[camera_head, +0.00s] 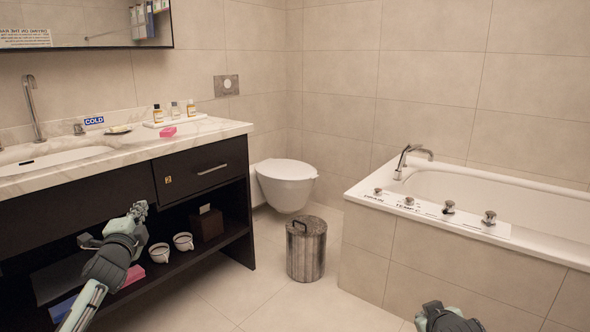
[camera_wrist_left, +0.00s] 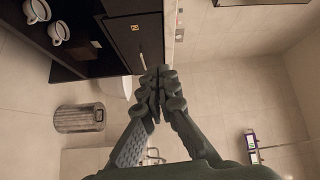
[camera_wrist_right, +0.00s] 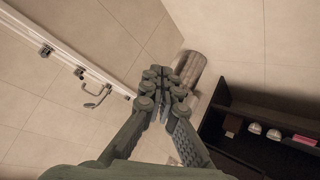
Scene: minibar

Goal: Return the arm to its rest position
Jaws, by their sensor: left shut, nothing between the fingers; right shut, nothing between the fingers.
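My left gripper (camera_head: 138,210) is in front of the dark vanity, at the lower left of the head view. In the left wrist view its fingers (camera_wrist_left: 158,80) are shut with nothing between them. My right arm shows at the bottom right edge of the head view, in front of the bathtub's side; its fingertips are cut off there. In the right wrist view the right gripper's fingers (camera_wrist_right: 165,82) are shut and empty. Both grippers appear apart from the furniture.
The vanity (camera_head: 115,185) stands at the left, with cups (camera_head: 160,252) on its lower shelf. A round metal bin (camera_head: 306,250) stands mid-floor near the toilet (camera_head: 286,184). The bathtub (camera_head: 375,255) fills the right. Bare floor (camera_head: 280,310) lies in front of the bin.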

